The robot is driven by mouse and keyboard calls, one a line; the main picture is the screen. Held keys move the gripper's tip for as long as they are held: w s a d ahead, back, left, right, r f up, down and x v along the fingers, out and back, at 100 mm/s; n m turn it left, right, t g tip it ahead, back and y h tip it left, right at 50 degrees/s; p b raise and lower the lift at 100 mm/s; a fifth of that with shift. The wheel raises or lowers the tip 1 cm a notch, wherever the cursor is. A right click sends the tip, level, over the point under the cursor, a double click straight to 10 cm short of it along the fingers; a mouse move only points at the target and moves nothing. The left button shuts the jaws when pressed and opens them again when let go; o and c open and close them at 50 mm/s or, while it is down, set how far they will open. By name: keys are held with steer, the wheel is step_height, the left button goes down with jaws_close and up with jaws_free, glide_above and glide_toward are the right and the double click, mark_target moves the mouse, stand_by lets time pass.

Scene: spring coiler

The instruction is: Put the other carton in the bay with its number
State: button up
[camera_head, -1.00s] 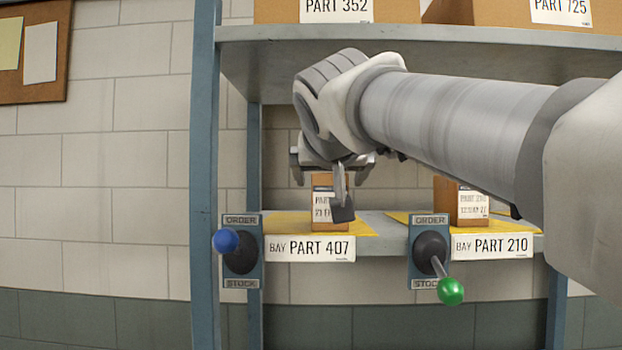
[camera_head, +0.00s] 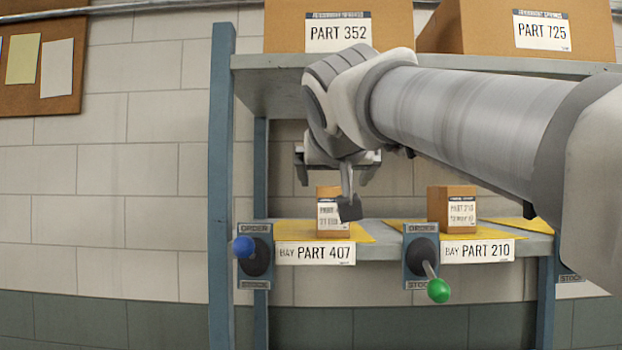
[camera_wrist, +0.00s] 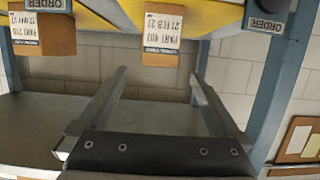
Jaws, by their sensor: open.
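One small brown carton (camera_head: 333,231) stands upright on the yellow mat of the bay labelled PART 407 (camera_head: 315,254). In the wrist view this carton (camera_wrist: 155,57) has a label that seems to read PART 407. The other carton (camera_head: 437,208) stands upright in the bay labelled PART 210 (camera_head: 478,250); its label seems to read PART 210, also in the wrist view (camera_wrist: 38,38). My gripper (camera_wrist: 157,82) is open and empty, with its fingertips just short of the 407 carton. In the head view a dark finger part overlaps this carton's label.
A lever with a blue knob (camera_head: 243,246) stands left of the 407 bay. A lever with a green knob (camera_head: 438,290) between the bays points down towards STOCK. Large boxes PART 352 (camera_head: 283,30) and PART 725 (camera_head: 480,28) sit on the upper shelf (camera_head: 400,62) above my arm.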

steer(key=shift+s, duration=0.3)
steer(key=s+d+f+g, duration=0.3)
steer(key=s+f, duration=0.4)
steer(key=f, duration=0.6)
steer(key=s+d+f+g, duration=0.3)
steer(key=s+f, duration=0.5)
steer(key=f, duration=0.5)
steer(key=s+d+f+g, duration=0.3)
steer(key=s+f, duration=0.5)
steer(key=f, duration=0.5)
steer(key=shift+d+y, duration=0.3)
steer(key=shift+d, duration=0.05)
